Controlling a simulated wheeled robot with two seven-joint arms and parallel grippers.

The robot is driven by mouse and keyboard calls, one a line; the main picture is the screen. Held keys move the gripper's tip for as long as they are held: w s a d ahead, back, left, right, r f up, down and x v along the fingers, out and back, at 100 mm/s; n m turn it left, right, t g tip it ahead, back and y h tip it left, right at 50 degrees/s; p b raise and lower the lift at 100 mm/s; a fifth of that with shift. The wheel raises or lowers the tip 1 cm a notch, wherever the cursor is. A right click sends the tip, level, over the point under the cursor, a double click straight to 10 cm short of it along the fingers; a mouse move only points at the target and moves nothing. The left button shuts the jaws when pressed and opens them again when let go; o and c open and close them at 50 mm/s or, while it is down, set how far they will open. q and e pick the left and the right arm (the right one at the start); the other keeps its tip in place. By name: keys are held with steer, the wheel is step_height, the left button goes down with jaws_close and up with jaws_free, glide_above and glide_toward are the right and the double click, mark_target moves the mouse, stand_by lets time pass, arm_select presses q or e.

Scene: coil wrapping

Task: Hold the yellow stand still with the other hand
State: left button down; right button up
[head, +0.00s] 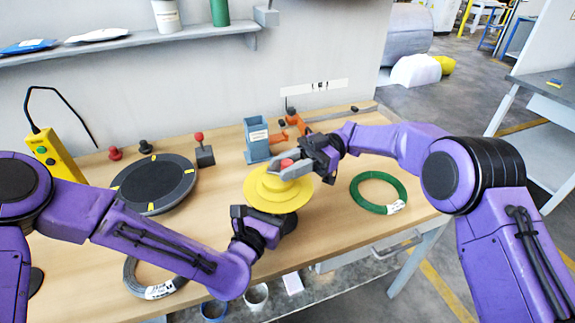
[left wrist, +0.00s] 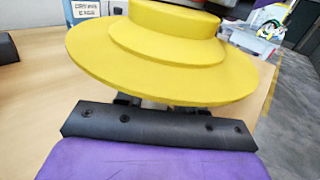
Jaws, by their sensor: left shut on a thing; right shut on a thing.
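The yellow stand (head: 256,194), a stepped round piece with a wide flange, stands near the table's front middle. It fills the upper part of the left wrist view (left wrist: 150,65). My left gripper (head: 264,226) is low at the stand's front; its fingers (left wrist: 165,104) reach under the flange, and their tips are hidden. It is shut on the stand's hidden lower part. My right gripper (head: 291,170) is at the stand's top, its grey fingers shut on a small red piece (head: 287,162) there. The fingers partly cover this piece.
A green coil (head: 366,201) lies to the right and a dark coil (head: 130,276) at front left. A black round turntable (head: 153,184), a red-knobbed lever box (head: 204,156) and a blue-grey holder (head: 256,140) stand behind. A yellow pendant (head: 54,155) is at the left.

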mark_target(287, 162)
steer(key=shift+n+g+h, duration=0.3)
steer(key=shift+g, duration=0.1)
steer(key=o, duration=0.9)
steer(key=shift+o, duration=0.2)
steer(key=shift+r, duration=0.1)
step_height(287, 162, up, 10)
steer(key=shift+f, duration=0.1)
